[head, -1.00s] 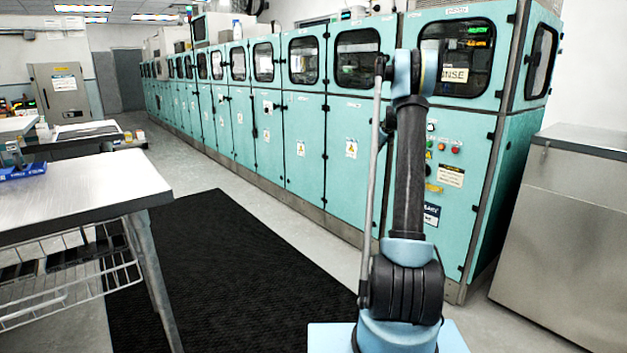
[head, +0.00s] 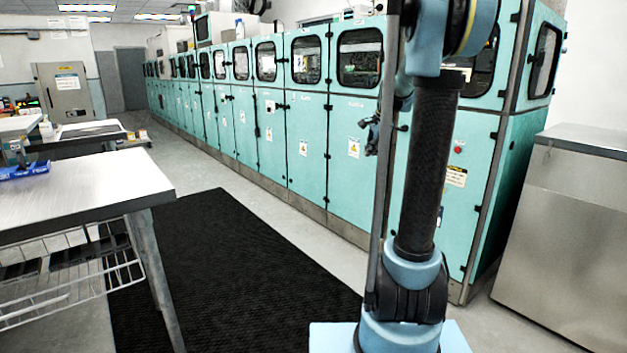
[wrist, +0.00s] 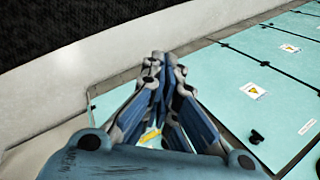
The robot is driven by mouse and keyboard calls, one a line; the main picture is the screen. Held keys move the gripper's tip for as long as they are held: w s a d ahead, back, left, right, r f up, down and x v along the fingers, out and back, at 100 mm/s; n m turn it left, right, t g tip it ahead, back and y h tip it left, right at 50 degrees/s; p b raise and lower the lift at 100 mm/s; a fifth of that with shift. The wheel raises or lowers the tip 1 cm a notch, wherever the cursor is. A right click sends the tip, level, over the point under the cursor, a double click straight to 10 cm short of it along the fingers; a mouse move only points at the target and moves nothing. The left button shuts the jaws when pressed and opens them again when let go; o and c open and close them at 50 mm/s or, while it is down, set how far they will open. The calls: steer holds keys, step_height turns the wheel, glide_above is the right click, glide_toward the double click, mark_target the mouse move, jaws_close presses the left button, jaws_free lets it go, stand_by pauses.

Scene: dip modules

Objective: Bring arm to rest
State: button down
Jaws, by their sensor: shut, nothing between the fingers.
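My arm rises from its light blue base at the lower right of the head view, with its dark upper link standing nearly upright. My gripper (head: 371,138) shows as a small dark shape just left of the arm, partly hidden by my own links, in front of the teal cabinets. In the wrist view my gripper (wrist: 162,65) has its blue and grey fingers drawn together, shut and empty. No object is held.
A long row of teal machine cabinets (head: 306,150) runs along the back. A metal table (head: 85,190) with a wire shelf stands at left. A steel cabinet (head: 565,240) stands at right. A black mat (head: 220,270) covers clear floor between the table and my arm.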

steer(key=s+a+f+n+g, duration=0.1)
steer(key=s+a+f+n, duration=0.2)
steer(key=s, duration=0.9)
steer(key=s+f+n+g, duration=0.15)
steer(key=s+n, duration=0.35)
steer(key=s, duration=0.6)
steer(key=s+f+n, duration=0.4)
steer(key=s+f, duration=0.3)
steer(key=s, duration=0.2)
steer(key=s+f+n+h, duration=0.1)
steer(key=s+f+n, duration=0.2)
steer(key=s+f, duration=0.3)
steer(key=s, duration=0.4)
steer(key=shift+s+f+n+h, duration=0.15)
steer(key=shift+f+n+h, duration=0.15)
steer(key=shift+f+n, duration=0.1)
steer(key=shift+g, duration=0.25)
steer(key=shift+w+f, duration=0.15)
steer(key=shift+w, duration=0.35)
